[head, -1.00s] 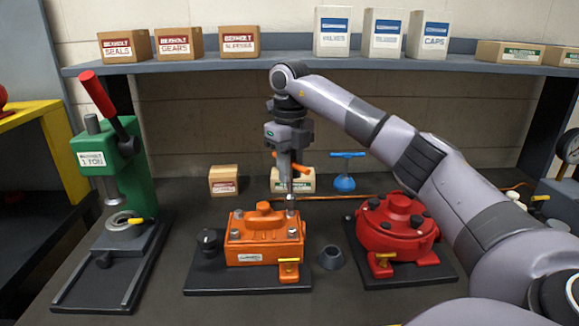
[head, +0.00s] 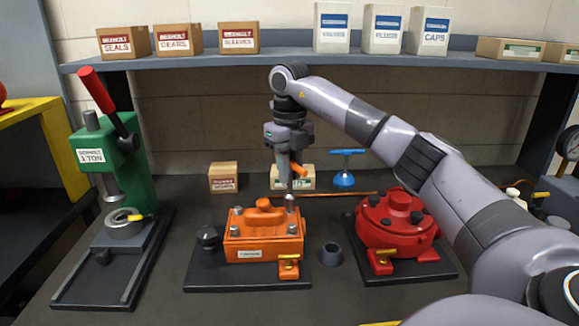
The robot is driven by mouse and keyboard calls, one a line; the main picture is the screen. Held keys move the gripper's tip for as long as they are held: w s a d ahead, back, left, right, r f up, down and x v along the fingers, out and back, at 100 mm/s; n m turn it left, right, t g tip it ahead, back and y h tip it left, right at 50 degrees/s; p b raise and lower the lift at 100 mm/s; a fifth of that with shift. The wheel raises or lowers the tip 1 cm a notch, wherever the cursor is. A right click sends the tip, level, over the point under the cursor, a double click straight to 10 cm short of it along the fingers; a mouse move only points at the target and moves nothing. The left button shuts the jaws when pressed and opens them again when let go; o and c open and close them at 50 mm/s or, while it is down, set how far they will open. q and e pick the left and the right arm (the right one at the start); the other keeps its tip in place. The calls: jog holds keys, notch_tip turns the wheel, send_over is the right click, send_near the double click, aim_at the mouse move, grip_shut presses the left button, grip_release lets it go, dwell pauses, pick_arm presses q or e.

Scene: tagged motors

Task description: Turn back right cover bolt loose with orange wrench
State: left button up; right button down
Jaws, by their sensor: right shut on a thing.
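The orange motor housing (head: 263,246) sits on a dark base plate (head: 203,280), with bolts at the corners of its cover. My right gripper (head: 289,170) points down above the housing's back right corner and is shut on the orange wrench (head: 300,170). One end of the wrench's orange handle sticks out to the right of the fingers; the rest is hidden by the gripper. Its shaft runs down to a silver socket (head: 290,204) over the back right cover bolt, which is hidden. My left gripper is not in view.
A red round motor (head: 398,226) stands on the right, with a dark cone-shaped cup (head: 331,255) between the motors. A blue-handled tool (head: 345,167) stands behind. A green press (head: 116,160) stands left. Boxes line the shelf (head: 290,58).

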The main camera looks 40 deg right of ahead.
jog(key=shift+f, duration=0.75)
